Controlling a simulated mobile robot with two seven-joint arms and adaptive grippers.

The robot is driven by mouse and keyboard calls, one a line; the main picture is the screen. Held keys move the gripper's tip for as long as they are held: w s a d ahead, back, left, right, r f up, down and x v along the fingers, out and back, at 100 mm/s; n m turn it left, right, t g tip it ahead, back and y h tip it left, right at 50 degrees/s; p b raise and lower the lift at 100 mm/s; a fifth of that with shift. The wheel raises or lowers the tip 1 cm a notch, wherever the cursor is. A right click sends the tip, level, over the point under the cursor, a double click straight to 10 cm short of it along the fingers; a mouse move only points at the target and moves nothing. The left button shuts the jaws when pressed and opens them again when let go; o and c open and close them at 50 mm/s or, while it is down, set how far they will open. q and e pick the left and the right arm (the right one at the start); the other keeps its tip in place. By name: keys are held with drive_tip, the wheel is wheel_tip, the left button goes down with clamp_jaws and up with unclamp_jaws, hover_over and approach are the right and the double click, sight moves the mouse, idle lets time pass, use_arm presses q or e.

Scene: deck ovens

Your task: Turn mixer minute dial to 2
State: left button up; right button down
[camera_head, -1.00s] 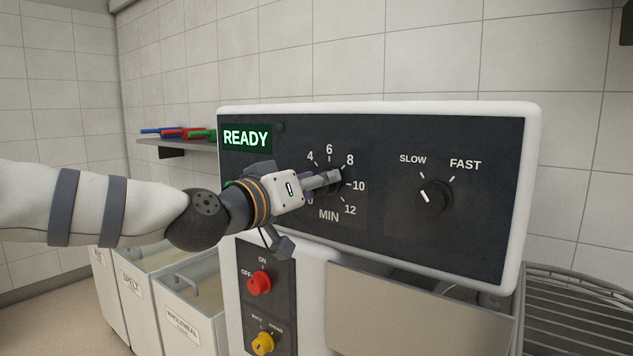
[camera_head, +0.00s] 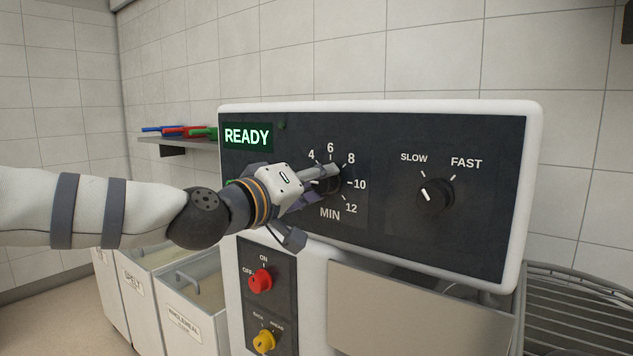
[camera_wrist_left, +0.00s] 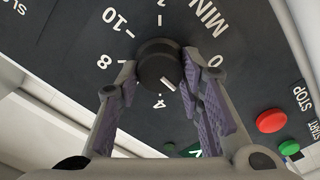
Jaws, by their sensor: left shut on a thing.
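The black minute dial (camera_head: 329,187) is on the mixer's dark control panel (camera_head: 385,150), with the MIN scale around it. My left gripper (camera_head: 328,173) reaches it from the left and covers part of it and the low end of the scale. In the left wrist view, the fingers (camera_wrist_left: 158,76) are closed on opposite sides of the dial (camera_wrist_left: 157,60). Its white pointer mark lies close to the 4 (camera_wrist_left: 158,101), slightly toward the 0 side. The 2 is hidden behind a finger. My right gripper is not in view.
A SLOW/FAST knob (camera_head: 435,196) is to the right, pointing to SLOW. The display (camera_head: 247,136) reads READY. Red STOP (camera_wrist_left: 271,121) and green START (camera_wrist_left: 289,148) buttons sit beside the fingers. A red knob (camera_head: 260,281) and yellow knob (camera_head: 263,342) are below.

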use_arm(q)
drive_tip(key=o, duration=1.2)
drive_tip(key=shift+c, duration=0.2)
drive_tip(key=shift+s, duration=0.1)
